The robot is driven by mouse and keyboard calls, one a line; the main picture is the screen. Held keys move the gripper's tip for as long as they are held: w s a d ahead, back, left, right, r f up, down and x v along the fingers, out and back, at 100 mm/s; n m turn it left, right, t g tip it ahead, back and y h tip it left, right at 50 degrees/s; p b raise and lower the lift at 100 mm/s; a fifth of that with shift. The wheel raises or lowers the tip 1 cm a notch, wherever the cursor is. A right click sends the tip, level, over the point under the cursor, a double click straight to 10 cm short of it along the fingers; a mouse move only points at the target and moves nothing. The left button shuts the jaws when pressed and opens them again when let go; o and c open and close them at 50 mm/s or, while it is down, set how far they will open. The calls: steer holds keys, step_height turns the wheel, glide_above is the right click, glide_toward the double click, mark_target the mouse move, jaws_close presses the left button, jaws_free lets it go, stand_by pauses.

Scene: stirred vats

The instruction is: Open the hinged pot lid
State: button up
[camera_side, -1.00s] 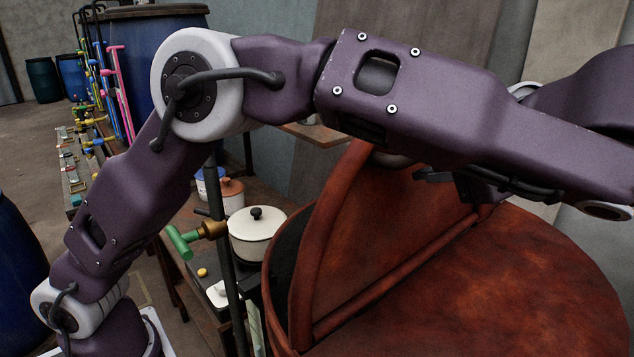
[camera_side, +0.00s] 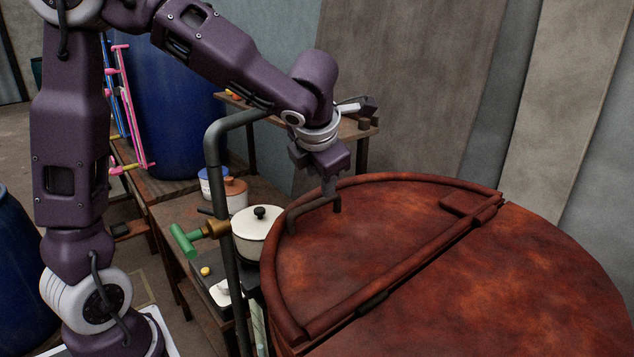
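The large red-brown vat has a round top split by a straight hinge line. Its left half is the hinged lid (camera_side: 385,235), now lying flat or nearly flat. A bent bar handle (camera_side: 308,212) stands on the lid near its far left rim. My gripper (camera_side: 329,190) points down at the far end of this handle, with its fingers at or touching the bar. The fingers overlap in this view, so I cannot tell whether they grip the bar. The fixed right half (camera_side: 520,285) of the top is bare.
A dark upright pipe (camera_side: 228,270) with a green-handled valve (camera_side: 186,241) stands left of the vat. Behind it, a small cream pot (camera_side: 256,238) with a black knob sits on a bench. A blue barrel (camera_side: 178,115) stands behind. Panels lean against the back wall.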

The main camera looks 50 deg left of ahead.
steer(key=shift+a+f+h, duration=0.25)
steer(key=shift+f, duration=0.2)
steer(key=shift+a+f+h, duration=0.2)
steer(key=shift+f+h, duration=0.05)
steer(key=shift+f, duration=0.2)
